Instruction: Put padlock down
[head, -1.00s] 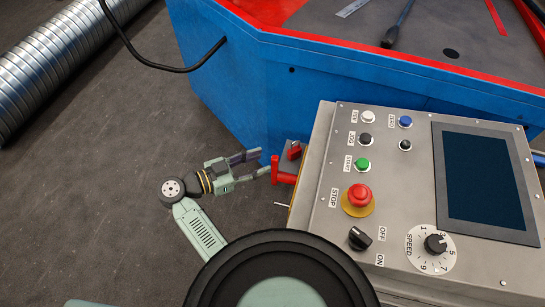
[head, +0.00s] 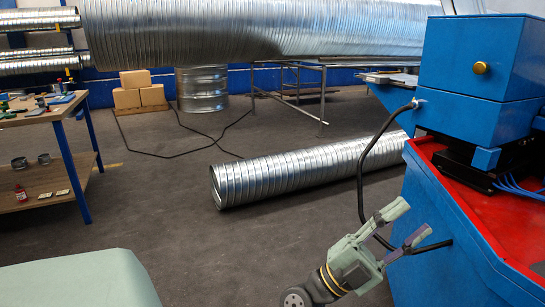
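My gripper (head: 408,222) is at the lower right of the head view, beside the blue side of the red-topped machine. Its two fingers stand apart and point up and to the right. I see nothing held between them. I cannot make out a padlock for certain. A small red object (head: 22,193) lies on the lower shelf of the wooden workbench (head: 40,113) at the left, too small to identify.
The blue machine (head: 437,222) with a red rim fills the right side, and a black cable (head: 361,185) hangs from it. A spiral duct (head: 305,172) lies on the floor in the middle. Cardboard boxes (head: 139,90) stand at the back. The floor between workbench and duct is clear.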

